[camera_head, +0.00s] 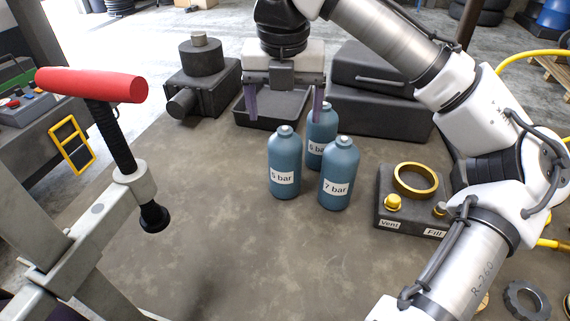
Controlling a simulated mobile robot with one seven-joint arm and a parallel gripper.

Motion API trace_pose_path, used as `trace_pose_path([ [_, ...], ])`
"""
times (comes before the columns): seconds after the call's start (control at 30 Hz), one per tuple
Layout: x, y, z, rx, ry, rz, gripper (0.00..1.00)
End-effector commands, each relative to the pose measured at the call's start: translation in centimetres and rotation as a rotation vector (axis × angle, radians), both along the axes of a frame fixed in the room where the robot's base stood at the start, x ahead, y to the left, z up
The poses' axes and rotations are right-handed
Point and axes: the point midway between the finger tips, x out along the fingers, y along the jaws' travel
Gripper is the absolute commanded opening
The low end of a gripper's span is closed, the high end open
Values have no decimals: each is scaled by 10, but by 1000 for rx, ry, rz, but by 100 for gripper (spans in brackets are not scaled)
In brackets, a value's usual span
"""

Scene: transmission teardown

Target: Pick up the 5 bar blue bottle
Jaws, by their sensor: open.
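Three blue bottles with pale caps stand upright close together on the table. The left bottle (285,157) has a white label that seems to read "5 bar". The front right bottle (339,165) is labelled "7 bar". The rear bottle (323,122) is partly hidden by the front right one; its label is partly covered and seems to read "6 bar". My gripper (284,106) points down with its two purple-grey fingers wide apart and nothing between them. It shows above and behind the left bottle; the right finger overlaps the rear bottle's top in the picture. I cannot tell whether they touch.
A dark open tray (271,121) lies behind the bottles, with a dark pump-like housing (203,75) left and a dark case (372,112) right. A vent/fill block (403,207) with a gold ring stands right. A red-handled clamp (125,150) rises at left. The front table is clear.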

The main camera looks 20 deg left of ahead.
Motion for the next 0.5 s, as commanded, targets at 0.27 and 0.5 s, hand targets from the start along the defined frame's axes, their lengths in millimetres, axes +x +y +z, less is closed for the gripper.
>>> trace_pose_path([
  [0.27, -1, -3, -28, -4, 0, -1, 83],
  [0.5, 1, -1, -54, 0, 1, -1, 83],
])
